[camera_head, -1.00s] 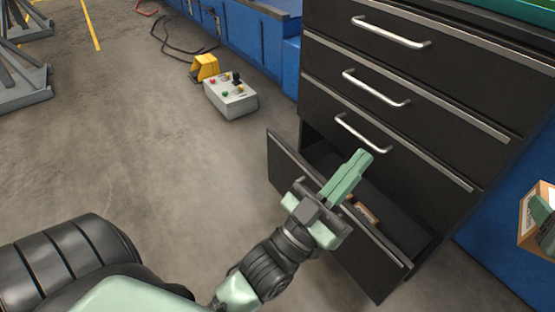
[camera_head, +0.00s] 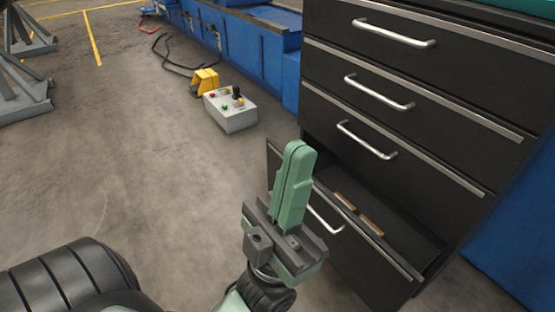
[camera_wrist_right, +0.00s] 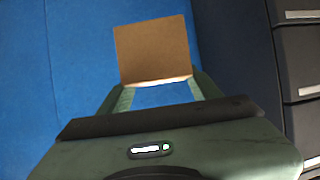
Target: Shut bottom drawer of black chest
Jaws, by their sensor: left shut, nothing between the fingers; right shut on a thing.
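The black chest (camera_head: 400,120) stands at the right in the head view. Its bottom drawer (camera_head: 365,268) is pulled out, showing brown pieces (camera_head: 358,212) inside. The drawer's silver handle (camera_head: 325,217) is partly hidden by my left gripper (camera_head: 298,150). That gripper is shut and empty, its fingers pointing up across the left part of the drawer front; I cannot tell whether it touches. In the right wrist view, my right gripper (camera_wrist_right: 158,82) is shut on a flat-faced brown box (camera_wrist_right: 153,48). The chest also shows at that view's right edge (camera_wrist_right: 290,60).
A grey control box (camera_head: 230,110) with coloured buttons and a yellow pedal (camera_head: 205,80) lie on the floor left of the chest. A blue bench (camera_head: 250,45) runs behind. Grey stands (camera_head: 20,85) are far left. The floor between is clear.

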